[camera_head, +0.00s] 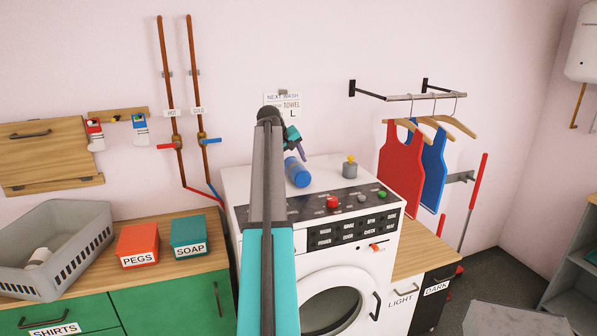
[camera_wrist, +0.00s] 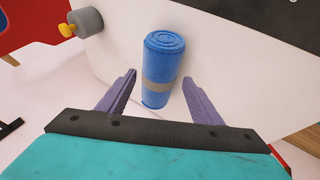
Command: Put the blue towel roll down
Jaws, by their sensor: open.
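The blue towel roll (camera_head: 297,172) lies on its side on the white top of the washing machine (camera_head: 325,168). It has a grey band around its middle, seen in the wrist view (camera_wrist: 160,75). My gripper (camera_head: 300,155) is just behind and above the roll in the head view. In the wrist view my gripper's two purple fingers (camera_wrist: 160,95) are spread, one on each side of the roll's banded end. Gaps show between the fingers and the roll, so it is not gripped. My arm hides part of the machine's left side.
A grey weight-like knob with a yellow top (camera_head: 349,167) stands on the machine to the right of the roll. Red and blue garments (camera_head: 401,165) hang further right. A pegs box (camera_head: 138,245), soap box (camera_head: 189,236) and grey basket (camera_head: 75,262) occupy the left counter.

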